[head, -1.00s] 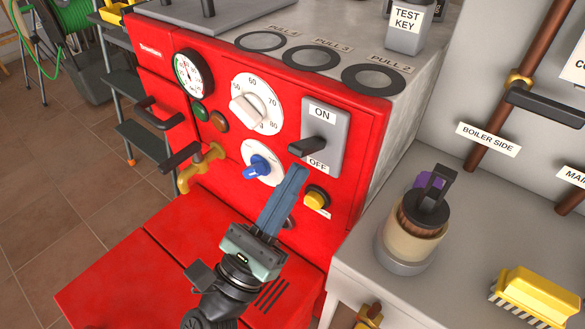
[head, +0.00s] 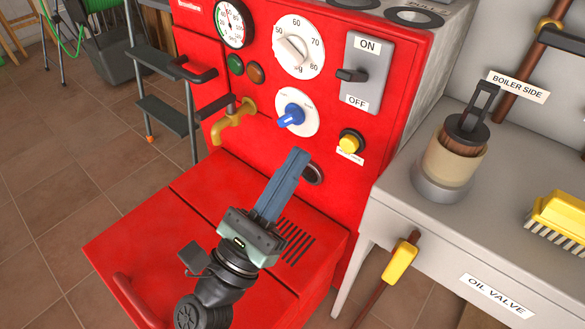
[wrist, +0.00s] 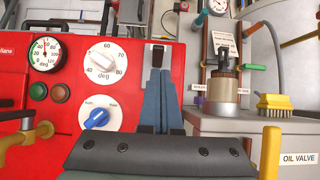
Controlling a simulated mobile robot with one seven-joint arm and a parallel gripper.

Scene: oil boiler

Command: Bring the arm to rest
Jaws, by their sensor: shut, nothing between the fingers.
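My gripper (head: 297,156) is shut and empty, its blue-grey fingers together. In the head view it points up and away, in front of the red boiler (head: 335,195), below the yellow button (head: 350,142) and the blue knob (head: 291,116). The fingers (wrist: 159,78) also show in the wrist view, where they overlap the ON/OFF switch (wrist: 156,46). In the head view the switch (head: 366,72) is clear of the gripper. Its dark lever sticks out between the labels; I cannot tell its setting for sure.
A brass tap (head: 235,121) juts out left of the blue knob. The red lower housing (head: 140,235) lies beneath my arm. A grey bench (head: 400,200) on the right holds a jar (head: 452,160) and a yellow brush (head: 562,215). A yellow-handled oil valve (head: 400,262) is at its front.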

